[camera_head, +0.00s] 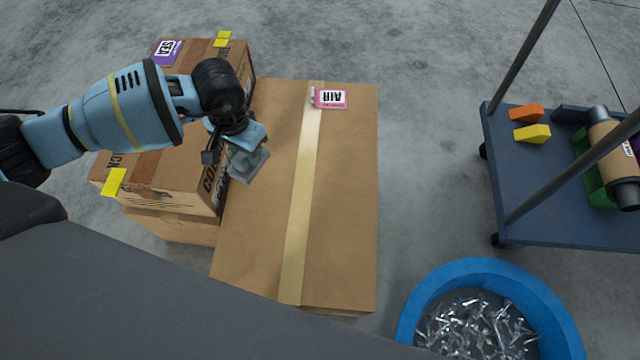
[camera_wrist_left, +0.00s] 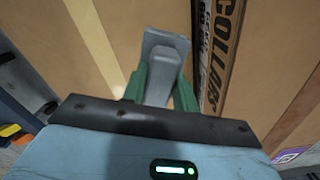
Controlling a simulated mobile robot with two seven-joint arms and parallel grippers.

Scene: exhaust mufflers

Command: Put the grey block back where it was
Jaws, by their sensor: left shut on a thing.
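The grey block (camera_head: 249,167) is in my left gripper (camera_head: 241,158), above the left part of a large flat cardboard box (camera_head: 345,200) in the head view. In the left wrist view the grey block (camera_wrist_left: 163,66) sits between the green fingers of my left gripper (camera_wrist_left: 160,82), which are shut on it. The box side with dark printing (camera_wrist_left: 222,50) is close beside the block there. I cannot tell whether the block touches the box below. My right gripper is not in view.
A taller cardboard box (camera_head: 160,145) with yellow tape stands left of the flat box. A pink label (camera_head: 330,98) lies on the flat box. A blue bin (camera_head: 408,325) of metal parts is at the front right. A dark cart (camera_head: 530,205) holds an orange block (camera_head: 526,113) and a yellow block (camera_head: 532,133).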

